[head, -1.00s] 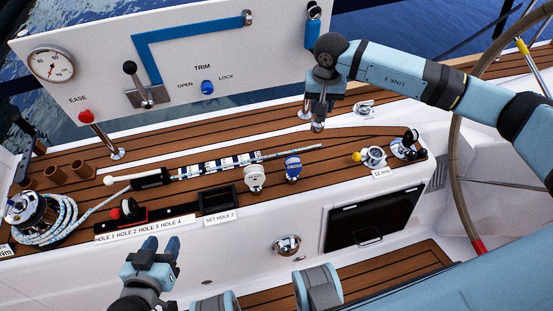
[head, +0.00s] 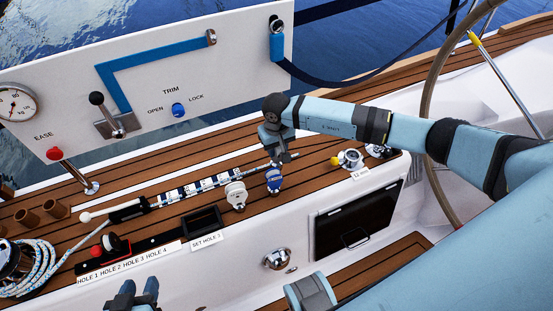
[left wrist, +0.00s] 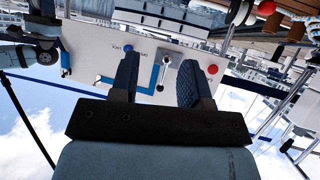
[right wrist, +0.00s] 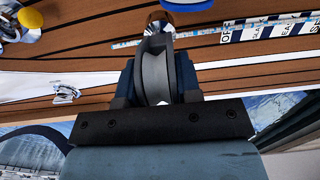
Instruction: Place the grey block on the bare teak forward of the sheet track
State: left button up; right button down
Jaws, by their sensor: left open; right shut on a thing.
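In the head view my right gripper (head: 279,149) hangs over the teak deck (head: 318,172), just behind the blue block (head: 274,181); the grey block is mostly hidden there. I cannot tell whether it touches the teak. The black track (head: 130,258) with hole labels, likely the sheet track, lies to the left with a red-knobbed car (head: 112,243). My left gripper (head: 135,294) is open and empty near the front edge.
A white block (head: 236,195) and a black tray (head: 202,221) stand left of the blue block. A striped strip (head: 198,186) and a rope run behind them. A yellow-knobbed fitting (head: 350,158) stands to the right. The white TRIM panel (head: 230,70) rises behind.

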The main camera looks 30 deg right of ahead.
aim_at(277, 159)
notch_tip(277, 159, down, 5)
jog(key=shift+r+b, duration=0.15)
jog(key=shift+b, duration=0.25)
jog(key=shift+f, duration=0.45)
jog(key=c, duration=1.2)
grip_release()
jog(key=shift+f+b, duration=0.1)
jog(key=shift+b, duration=0.2)
jog(key=shift+c, duration=0.2)
jog(key=o, duration=0.4)
pick_arm(q)
jog(key=shift+d, duration=0.1)
pick_arm(e)
jog(key=shift+o, duration=0.2)
